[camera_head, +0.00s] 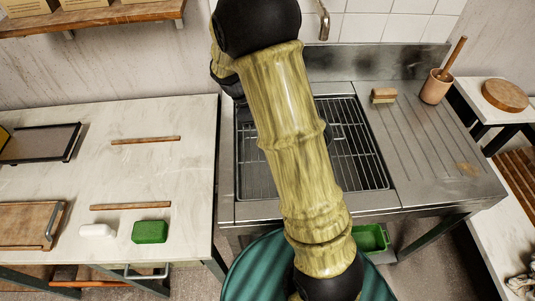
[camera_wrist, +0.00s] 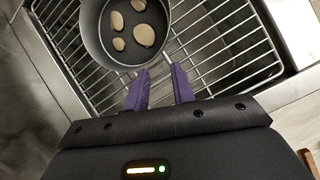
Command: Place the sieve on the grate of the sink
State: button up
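The sieve (camera_wrist: 92,40) appears in the wrist view as a dark, round, high-walled vessel with several pale, flat pieces inside. It is over the sink's wire grate (camera_wrist: 225,50) and looks level, its near rim just beyond my gripper. My gripper (camera_wrist: 162,68) has two purple fingers standing apart, with grate wires showing between them and nothing held. The fingertips are close to the sieve's wall; I cannot tell if they touch it. In the head view the grate (camera_head: 362,165) spans the steel sink, and my arm hides its middle and most of the sieve.
Right of the grate is a ridged steel drainboard (camera_head: 430,140) with a brush (camera_head: 383,96) and a clay pot (camera_head: 435,88) holding a wooden tool. At left, a pale table (camera_head: 95,175) bears rods, boards, a white piece and a green block (camera_head: 150,232). A tap (camera_head: 323,22) overhangs behind.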

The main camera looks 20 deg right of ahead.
jog(key=s+a+r+m+t+y, duration=0.1)
jog(key=s+a+m+t+y, duration=0.1)
jog(key=s+m, duration=0.3)
jog(key=s+a+r+m+t+y, duration=0.2)
jog(key=s+m, duration=0.3)
jog(key=s, duration=0.3)
jog(key=shift+a+t+y, duration=0.5)
jog(key=shift+a, duration=0.05)
